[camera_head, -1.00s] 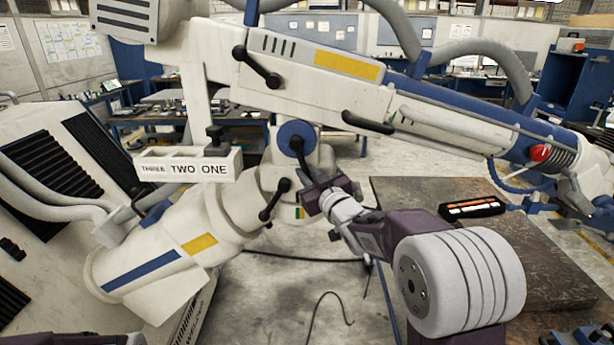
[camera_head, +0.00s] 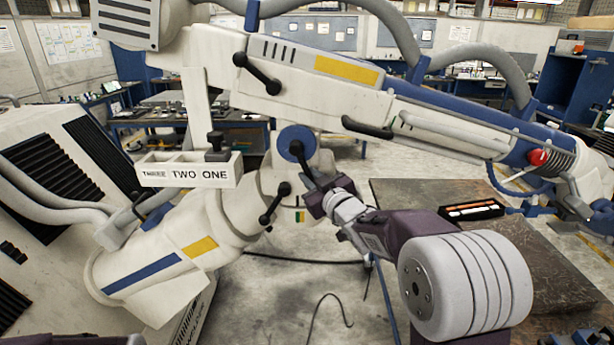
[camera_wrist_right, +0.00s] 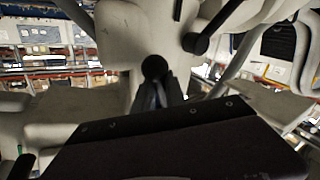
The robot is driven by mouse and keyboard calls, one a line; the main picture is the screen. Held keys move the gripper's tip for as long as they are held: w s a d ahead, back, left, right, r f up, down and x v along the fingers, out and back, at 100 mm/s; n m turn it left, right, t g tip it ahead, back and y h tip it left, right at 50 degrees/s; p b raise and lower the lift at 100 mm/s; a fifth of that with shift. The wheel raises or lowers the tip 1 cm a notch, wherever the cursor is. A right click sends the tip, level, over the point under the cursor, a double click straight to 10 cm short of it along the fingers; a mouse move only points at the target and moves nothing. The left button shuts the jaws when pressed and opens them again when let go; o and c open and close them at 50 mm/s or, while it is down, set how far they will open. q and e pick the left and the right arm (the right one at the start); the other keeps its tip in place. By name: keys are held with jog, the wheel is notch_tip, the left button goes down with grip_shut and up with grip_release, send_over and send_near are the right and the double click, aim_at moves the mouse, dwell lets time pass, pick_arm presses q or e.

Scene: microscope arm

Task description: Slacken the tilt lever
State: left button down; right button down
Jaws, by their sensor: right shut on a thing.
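The white microscope arm carries several black levers. One black lever (camera_head: 298,153) hangs from a blue disc (camera_head: 288,133) at the central joint; which lever is the tilt lever is not labelled. My right gripper (camera_head: 311,191) is at the lower end of this lever, shut on it. In the right wrist view, a round black knob (camera_wrist_right: 154,67) sits at the tips of my right gripper (camera_wrist_right: 157,88), and the fingers hide what is below it. Only a dark sliver of my left arm shows at the bottom left; its gripper is out of view.
Another lever (camera_head: 275,204) sits close by, lower left, and one (camera_head: 257,73) is higher up. A black handle (camera_head: 367,128) juts out above right. A labelled block (camera_head: 190,172) stands at left. A metal table (camera_head: 400,190) with a black tray (camera_head: 471,210) lies at right.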

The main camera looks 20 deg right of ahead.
jog(key=n+p, duration=0.1)
jog(key=d+n+g+p, duration=0.1)
jog(key=d+r+n+p, duration=0.1)
jog(key=shift+s+g+h, duration=0.3)
jog(key=shift+g+h, duration=0.1)
jog(key=shift+s+d+r+n+g+h+p, duration=0.1)
jog(key=shift+d+r+n+g+h+p, duration=0.35)
jog(key=shift+r+n+p, duration=0.35)
jog(key=shift+s+d+r+n+g+h+p, duration=0.1)
jog(key=shift+d+r+n+g+h+p, duration=0.2)
jog(key=shift+r+n+h+p, duration=0.4)
jog(key=shift+s+d+r+n+g+h+p, duration=0.1)
jog(key=shift+d+r+n+g+h+p, duration=0.4)
jog(key=shift+n+p, duration=0.45)
jog(key=shift+a+r, duration=0.1)
jog(key=c, duration=1.4)
grip_release()
jog(key=shift+t, duration=0.25)
jog(key=p+v, duration=0.1)
jog(key=v, duration=0.2)
jog(key=d+p+v, duration=0.1)
jog(key=v, duration=0.2)
jog(key=p+v, duration=0.1)
jog(key=v, duration=0.2)
jog(key=shift+s+d+r, duration=0.1)
jog(key=shift+d, duration=0.1)
